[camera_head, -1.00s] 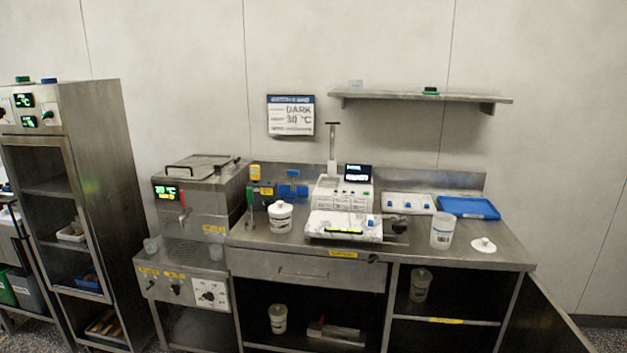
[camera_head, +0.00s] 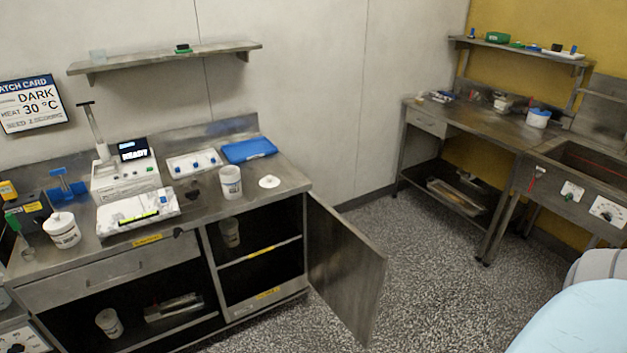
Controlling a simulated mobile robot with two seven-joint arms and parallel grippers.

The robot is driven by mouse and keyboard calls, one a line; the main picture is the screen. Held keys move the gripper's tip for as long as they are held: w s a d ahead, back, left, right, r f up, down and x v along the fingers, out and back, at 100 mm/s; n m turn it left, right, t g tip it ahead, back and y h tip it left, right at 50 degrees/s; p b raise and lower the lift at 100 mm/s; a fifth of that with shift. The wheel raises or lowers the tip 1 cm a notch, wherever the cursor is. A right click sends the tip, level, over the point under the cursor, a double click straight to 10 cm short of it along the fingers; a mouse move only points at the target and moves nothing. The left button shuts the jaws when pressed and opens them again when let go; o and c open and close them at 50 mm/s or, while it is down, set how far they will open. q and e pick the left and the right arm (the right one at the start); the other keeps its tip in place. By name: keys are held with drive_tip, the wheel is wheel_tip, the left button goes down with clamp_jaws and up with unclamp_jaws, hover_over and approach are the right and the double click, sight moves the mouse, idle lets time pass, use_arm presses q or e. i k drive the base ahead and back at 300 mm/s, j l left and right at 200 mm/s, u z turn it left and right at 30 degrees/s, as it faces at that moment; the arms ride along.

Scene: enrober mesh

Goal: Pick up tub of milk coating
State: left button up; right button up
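Several white tubs show, with labels too small to read, so I cannot tell which holds milk coating. Another tub (camera_head: 230,233) stands on the upper level of the open cupboard. One more tub (camera_head: 109,322) stands on the low shelf at left. A tub with a blue lid (camera_head: 538,118) stands on the far table. Neither gripper is in view.
A cupboard door (camera_head: 345,268) stands open into the room. A white machine (camera_head: 125,175), a blue tray (camera_head: 249,150) and a batch card reading DARK 30 °C (camera_head: 31,104) are at left. Speckled floor (camera_head: 425,270) is clear between the bench and the far table (camera_head: 480,122).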

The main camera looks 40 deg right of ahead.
sight(231, 183)
drive_tip(key=l+u, duration=0.1)
drive_tip(key=l, duration=0.7)
drive_tip(key=i+l+u, duration=0.15)
drive_tip(key=l, duration=0.65)
drive_tip(key=l+u, duration=0.1)
drive_tip(key=l, duration=0.7)
drive_tip(key=k+l+u, duration=0.1)
drive_tip(key=l, duration=0.7)
drive_tip(key=l+u, duration=0.1)
drive_tip(key=l, duration=0.7)
drive_tip(key=k+l+u, duration=0.15)
drive_tip(key=l, duration=0.65)
drive_tip(key=l+u, duration=0.1)
drive_tip(key=u, duration=0.3)
drive_tip(key=i+l+u, duration=0.1)
drive_tip(key=u, duration=0.3)
drive_tip(key=l+u, duration=0.2)
drive_tip(key=u, duration=0.25)
drive_tip(key=l+u, duration=0.15)
drive_tip(key=u, duration=0.25)
drive_tip(key=i, duration=0.05)
